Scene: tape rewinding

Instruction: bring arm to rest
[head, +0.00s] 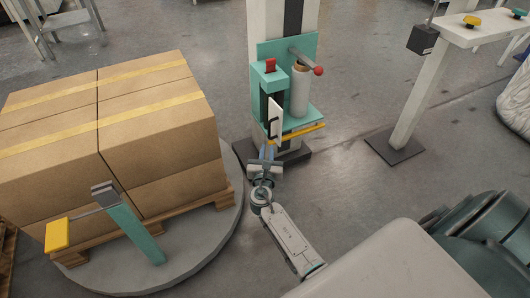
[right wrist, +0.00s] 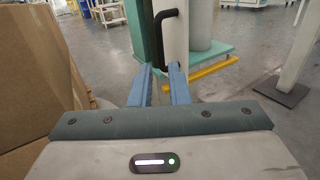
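My right gripper (head: 268,152) reaches out toward the teal wrapping machine carriage (head: 288,50) on the white column. In the right wrist view its two blue fingers (right wrist: 160,80) stand apart with a gap between them and nothing held. Beyond the fingers is a white panel (head: 275,117) with a black handle (head: 273,129); the handle also shows in the right wrist view (right wrist: 165,30), above and ahead of the fingertips. They appear apart from it. My left gripper is not in view.
Stacked cartons (head: 120,125) on a pallet stand on a round turntable (head: 200,272) at left, with a teal post (head: 135,233) in front. A yellow bar (head: 304,131) juts below the carriage. A white stand (head: 415,95) is at right. Grey floor between is clear.

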